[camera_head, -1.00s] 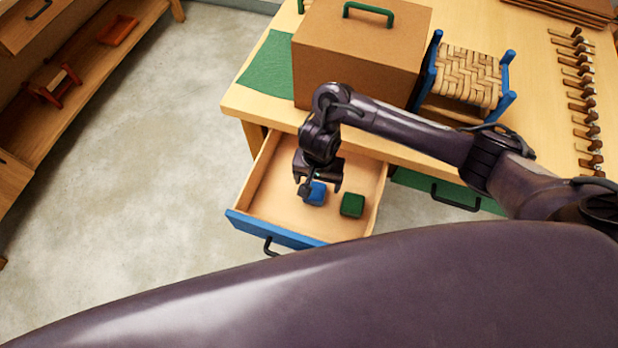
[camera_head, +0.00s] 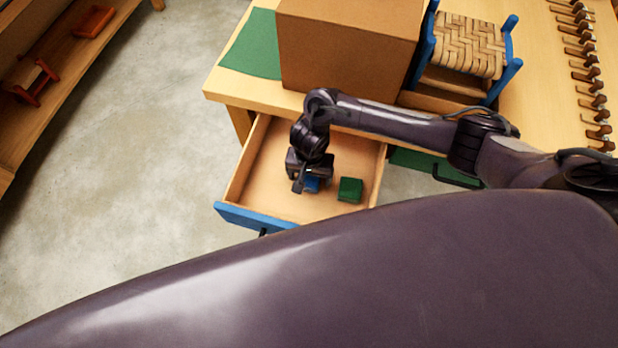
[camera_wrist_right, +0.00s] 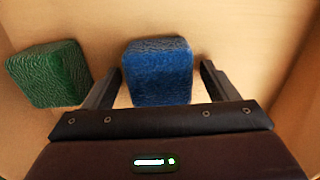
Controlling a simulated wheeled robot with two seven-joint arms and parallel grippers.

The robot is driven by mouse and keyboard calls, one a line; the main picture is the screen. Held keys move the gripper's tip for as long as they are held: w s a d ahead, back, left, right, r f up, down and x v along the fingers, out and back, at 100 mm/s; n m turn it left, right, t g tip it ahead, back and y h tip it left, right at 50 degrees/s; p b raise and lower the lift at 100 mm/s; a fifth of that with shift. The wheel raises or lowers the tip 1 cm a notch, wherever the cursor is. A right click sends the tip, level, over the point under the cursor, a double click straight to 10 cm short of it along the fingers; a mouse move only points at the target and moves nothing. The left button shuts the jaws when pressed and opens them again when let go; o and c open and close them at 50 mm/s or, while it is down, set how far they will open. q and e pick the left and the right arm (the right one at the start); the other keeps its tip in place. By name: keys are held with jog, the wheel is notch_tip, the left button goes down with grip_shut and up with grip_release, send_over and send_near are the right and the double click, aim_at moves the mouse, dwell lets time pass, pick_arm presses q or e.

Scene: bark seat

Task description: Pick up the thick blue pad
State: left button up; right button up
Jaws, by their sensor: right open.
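The thick blue pad (camera_wrist_right: 158,72) lies on the floor of the open drawer. In the head view only part of the blue pad (camera_head: 312,184) shows beneath my right gripper (camera_head: 311,184). In the right wrist view my right gripper (camera_wrist_right: 160,85) is open, with one finger on each side of the blue pad. Gaps show between the fingers and the pad. A green pad (camera_wrist_right: 48,75) lies beside it, outside the fingers; it also shows in the head view (camera_head: 350,190). My left gripper is not in view.
The drawer (camera_head: 245,217) has a blue front and stands pulled out under the workbench (camera_head: 225,85). A brown box (camera_head: 345,50), a woven stool (camera_head: 470,45) and a row of tools (camera_head: 590,75) stand on the bench. Open floor (camera_head: 150,150) lies to the left.

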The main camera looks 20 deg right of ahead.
jog(key=c, duration=1)
jog(key=shift+c, duration=0.3)
jog(key=shift+r, duration=0.2)
